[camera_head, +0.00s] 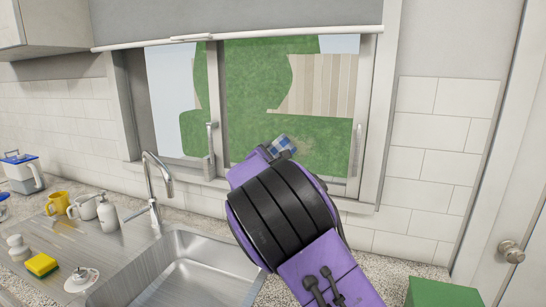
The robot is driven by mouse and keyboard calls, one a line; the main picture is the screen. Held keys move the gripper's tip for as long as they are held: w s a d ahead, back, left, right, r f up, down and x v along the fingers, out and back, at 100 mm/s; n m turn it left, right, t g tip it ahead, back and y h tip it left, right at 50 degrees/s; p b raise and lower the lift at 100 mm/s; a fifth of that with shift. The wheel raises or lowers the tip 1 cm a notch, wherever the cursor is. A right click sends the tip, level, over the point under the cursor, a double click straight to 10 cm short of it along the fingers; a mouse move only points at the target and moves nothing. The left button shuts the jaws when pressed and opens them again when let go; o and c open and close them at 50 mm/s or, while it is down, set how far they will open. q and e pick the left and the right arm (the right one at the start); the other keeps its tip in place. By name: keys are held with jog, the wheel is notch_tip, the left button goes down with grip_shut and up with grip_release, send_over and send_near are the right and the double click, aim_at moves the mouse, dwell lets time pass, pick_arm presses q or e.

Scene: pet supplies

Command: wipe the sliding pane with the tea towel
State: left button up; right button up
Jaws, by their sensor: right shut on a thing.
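The sliding pane (245,85) is the right-hand glass of the window above the sink, with grass and a fence visible through it. My right arm reaches up from the lower right, and its gripper (278,152) is in front of the pane's lower middle. It is shut on the tea towel (283,142), a small blue-and-white checked bit of which shows beyond the fingers. Most of the towel is hidden. I cannot tell whether the towel touches the glass. A faint brownish patch shows just right of the towel. My left gripper is not in view.
Below the window are a steel sink (190,275) and a tall tap (155,185). A green box (440,292) is at lower right.

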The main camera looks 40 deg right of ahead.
jog(key=shift+w, duration=0.1)
jog(key=shift+d, duration=0.15)
jog(key=shift+x, duration=0.8)
